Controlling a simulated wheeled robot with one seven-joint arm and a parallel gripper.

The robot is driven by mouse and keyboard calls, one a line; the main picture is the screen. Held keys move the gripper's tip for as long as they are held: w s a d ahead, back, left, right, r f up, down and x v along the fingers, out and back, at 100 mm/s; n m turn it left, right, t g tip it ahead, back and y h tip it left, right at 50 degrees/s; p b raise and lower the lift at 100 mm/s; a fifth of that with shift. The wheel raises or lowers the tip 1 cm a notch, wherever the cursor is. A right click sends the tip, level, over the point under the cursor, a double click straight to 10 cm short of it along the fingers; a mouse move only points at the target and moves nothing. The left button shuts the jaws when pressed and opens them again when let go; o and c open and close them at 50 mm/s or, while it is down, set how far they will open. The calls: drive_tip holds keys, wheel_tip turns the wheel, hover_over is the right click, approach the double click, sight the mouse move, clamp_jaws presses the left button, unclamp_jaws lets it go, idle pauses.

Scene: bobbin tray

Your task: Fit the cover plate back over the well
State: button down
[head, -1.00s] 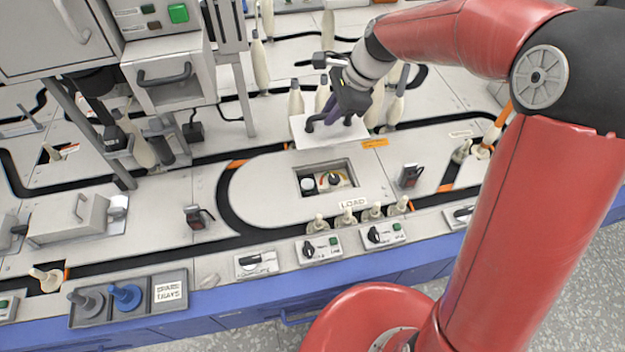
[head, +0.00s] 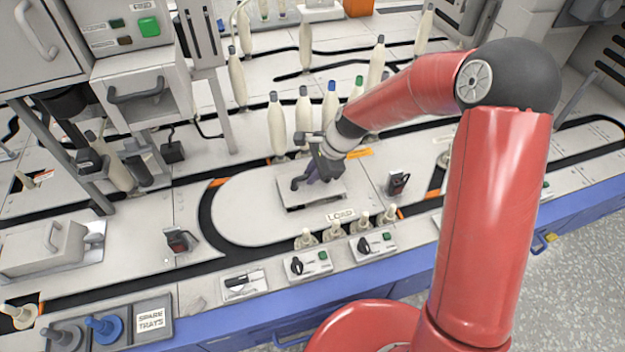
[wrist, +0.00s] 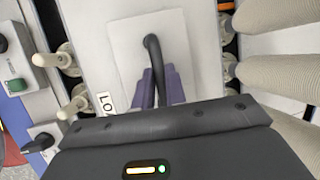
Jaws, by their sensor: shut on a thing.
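The cover plate (head: 326,192) is a pale flat plate with a dark bar handle. My gripper (head: 313,174) is shut on that handle from above. In the wrist view the gripper's purple fingers (wrist: 156,88) clasp the handle, and the plate (wrist: 122,45) lies flat beyond them. The plate is over the well, on the rounded pale deck (head: 240,210) behind the LOAD label (head: 341,215). The well's opening is hidden under it. A dark line shows along the plate's front edge; I cannot tell whether it sits flush.
Several upright bobbins (head: 278,125) stand close behind the plate. Several small pegs (head: 335,231) and switch boxes (head: 308,265) line the front. A small black-and-red device (head: 398,184) stands to the right. A grey spare tray (head: 135,335) is at front left.

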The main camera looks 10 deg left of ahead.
drive_tip(key=shift+f, duration=1.35)
drive_tip(key=shift+f, duration=0.15)
drive_tip(key=c, duration=1.4)
unclamp_jaws()
drive_tip(key=shift+c, duration=0.2)
